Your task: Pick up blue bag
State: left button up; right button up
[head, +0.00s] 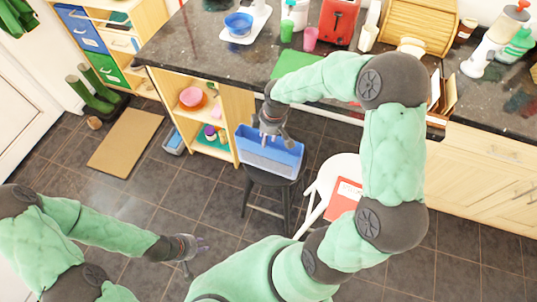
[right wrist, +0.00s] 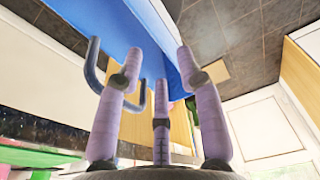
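The blue bag (head: 268,160) stands on a dark stool (head: 272,178) in front of the counter. My right gripper (head: 272,132) is at the bag's upper edge, partly hiding it. In the right wrist view, my right gripper's purple fingers (right wrist: 158,65) are spread open, with the blue bag (right wrist: 112,30) close beyond them. A dark blue handle (right wrist: 92,70) loops beside the left finger; I cannot tell whether they touch. My left gripper (head: 196,252) is over the tiled floor, away from the bag, with its fingers apart and empty.
A granite counter (head: 205,62) with bowls, cups and bottles lies behind the bag. A white stool (head: 320,185) with a red-and-white item (head: 344,198) stands to its right. An open shelf (head: 238,105) is at left. Floor around my left gripper is clear.

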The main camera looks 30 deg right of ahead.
aim_at(265, 150)
jog(key=f+b, duration=0.1)
jog(key=f, duration=0.2)
jog(key=f+b, duration=0.1)
jog(key=f, duration=0.2)
jog(key=w+f+b, duration=0.1)
jog(key=f, duration=0.2)
jog(key=shift+a+f, duration=0.1)
jog(key=shift+a, duration=0.15)
jog(key=shift+s, duration=0.1)
grip_shut()
